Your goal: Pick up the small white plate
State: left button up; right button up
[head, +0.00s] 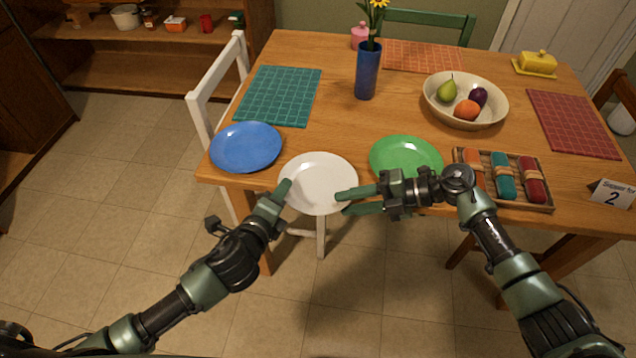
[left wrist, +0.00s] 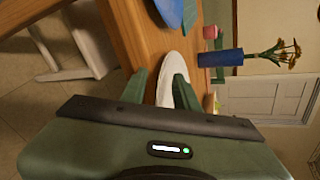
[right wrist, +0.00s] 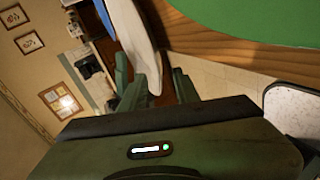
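The small white plate (head: 318,178) is at the front edge of the table, its near part reaching past the edge. My left gripper (head: 284,188) is at its left rim. In the left wrist view the plate (left wrist: 173,66) shows between my two spread left fingers (left wrist: 162,88). My right gripper (head: 346,201) is at its right rim with its fingers apart. In the right wrist view the plate's edge (right wrist: 139,40) runs in between the right fingers (right wrist: 153,85). Neither gripper visibly clamps the rim; contact is unclear.
A blue plate (head: 246,147) lies left of the white plate, and a green plate (head: 406,156) lies close on the right, beside my right gripper. A napkin tray (head: 541,205), fruit bowl (head: 437,108) and blue vase (head: 368,72) stand further off. A white chair (head: 199,110) is at the left.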

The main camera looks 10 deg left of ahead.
pick_arm(q)
grip_shut()
pick_arm(e)
grip_shut()
pick_arm(q)
jog(key=shift+r, duration=0.1)
dwell(1.0)
